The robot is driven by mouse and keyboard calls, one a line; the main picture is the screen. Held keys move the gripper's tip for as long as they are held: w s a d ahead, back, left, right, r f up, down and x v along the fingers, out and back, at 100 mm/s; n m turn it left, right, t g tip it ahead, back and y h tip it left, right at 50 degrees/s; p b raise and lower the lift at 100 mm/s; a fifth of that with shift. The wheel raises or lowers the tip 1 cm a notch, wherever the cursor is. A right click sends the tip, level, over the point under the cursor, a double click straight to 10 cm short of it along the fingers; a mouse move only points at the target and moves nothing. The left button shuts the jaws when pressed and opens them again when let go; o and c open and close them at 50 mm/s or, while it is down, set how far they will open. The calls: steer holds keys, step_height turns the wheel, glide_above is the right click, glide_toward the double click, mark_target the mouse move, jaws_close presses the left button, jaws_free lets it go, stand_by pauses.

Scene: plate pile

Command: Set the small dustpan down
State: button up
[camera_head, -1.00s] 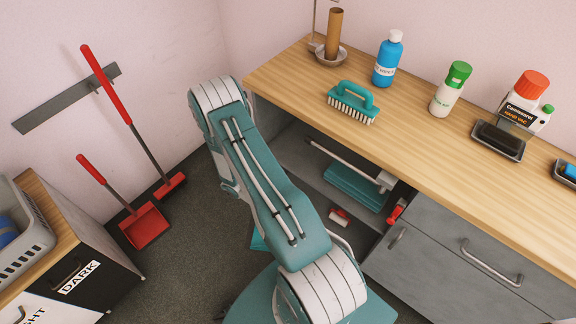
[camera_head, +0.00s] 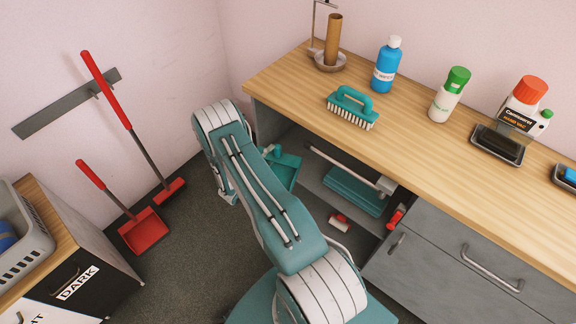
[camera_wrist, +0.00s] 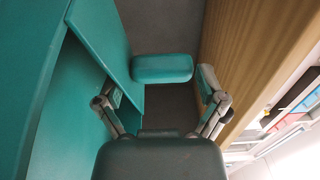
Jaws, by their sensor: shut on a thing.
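The small dustpan is teal. In the head view its flat pan (camera_head: 285,172) shows just right of my arm, in front of the open lower part of the counter and above the floor. In the wrist view its teal, rounded handle (camera_wrist: 161,68) lies between and just beyond the fingertips of my gripper (camera_wrist: 161,88). A flat teal panel at the left of that view seems to be part of the pan. My gripper is shut on the dustpan. In the head view my arm hides the gripper and part of the dustpan.
The wooden counter (camera_head: 420,132) carries a teal brush (camera_head: 352,108), several bottles and trays. Its open shelf holds a teal flat mop (camera_head: 355,188). A red long-handled dustpan (camera_head: 144,232) and red broom (camera_head: 170,192) stand left. A labelled cabinet (camera_head: 95,270) is at lower left.

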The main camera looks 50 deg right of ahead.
steer(key=shift+w+d+f, duration=0.7)
steer(key=shift+d+f, duration=1.4)
steer(key=shift+w+d+f, duration=0.75)
steer(key=shift+d+f, duration=1.4)
steer(key=shift+w+d+f, duration=0.7)
steer(key=shift+d+f, duration=1.4)
steer(key=o, duration=0.9)
steer(key=shift+f, duration=0.1)
steer(key=shift+o, duration=0.2)
